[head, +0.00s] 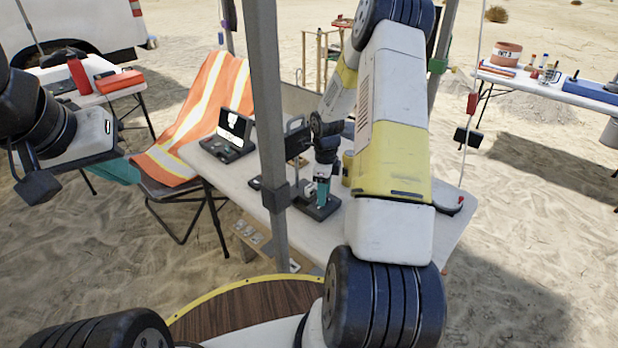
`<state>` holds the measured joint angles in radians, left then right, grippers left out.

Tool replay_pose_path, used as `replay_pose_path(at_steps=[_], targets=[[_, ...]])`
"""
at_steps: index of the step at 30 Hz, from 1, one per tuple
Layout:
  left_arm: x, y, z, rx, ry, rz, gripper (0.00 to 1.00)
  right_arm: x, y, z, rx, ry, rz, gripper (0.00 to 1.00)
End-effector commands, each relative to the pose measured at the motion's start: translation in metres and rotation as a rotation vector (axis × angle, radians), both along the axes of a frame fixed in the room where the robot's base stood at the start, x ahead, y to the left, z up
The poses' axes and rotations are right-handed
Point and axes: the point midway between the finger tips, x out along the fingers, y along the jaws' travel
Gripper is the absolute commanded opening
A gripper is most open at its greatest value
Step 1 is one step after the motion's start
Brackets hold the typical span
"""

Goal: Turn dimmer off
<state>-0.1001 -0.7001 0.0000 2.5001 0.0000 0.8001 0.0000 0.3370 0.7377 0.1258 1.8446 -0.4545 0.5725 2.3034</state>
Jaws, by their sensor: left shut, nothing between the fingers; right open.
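My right gripper (322,192), with teal fingers, points down over a small dark unit (330,212) on the middle white table. This unit may be the dimmer; its control is hidden by the fingers, and I cannot tell whether they touch it. My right gripper is open. A dark panel (298,144) with a handle stands beside it, partly behind a tent pole; I cannot tell whether it is lit.
The white table (222,178) also carries an open black case (232,136). A grey pole (269,110) rises in front of it. The orange-draped chair (192,118) stands at its left. Side tables stand at the far left and right (545,88). Open sand lies to the right.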

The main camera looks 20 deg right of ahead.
Motion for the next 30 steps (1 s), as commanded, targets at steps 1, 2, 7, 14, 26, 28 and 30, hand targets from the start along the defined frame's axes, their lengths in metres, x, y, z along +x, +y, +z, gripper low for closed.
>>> replay_pose_path(at_steps=[1,2,7,14,26,28,30], targets=[[0.0000,0.0000,0.0000,0.000,0.000,0.000,0.00,-0.0001,-0.0001,-0.0046,0.001,0.001,0.000,0.47],[0.0000,0.0000,0.0000,0.000,0.000,0.000,0.00,0.0000,-0.0001,-0.0065,0.001,-0.001,0.001,0.47],[0.0000,0.0000,0.0000,0.000,0.000,0.000,0.00,0.0003,-0.0002,-0.0099,0.000,-0.001,0.001,0.47],[0.0000,0.0000,0.0000,0.000,0.000,0.000,0.00,0.0002,-0.0002,-0.0095,0.000,-0.001,0.001,0.31],[0.0000,0.0000,0.0000,0.000,0.000,0.000,0.00,0.0003,0.0000,-0.0092,0.000,-0.002,0.009,0.00],[0.0000,0.0000,0.0000,0.000,0.000,0.000,0.00,0.0005,0.0002,-0.0091,0.000,-0.002,0.020,0.00],[0.0000,0.0000,0.0000,0.000,0.000,0.000,0.00,0.0005,0.0004,-0.0090,0.000,-0.002,0.040,0.00]])
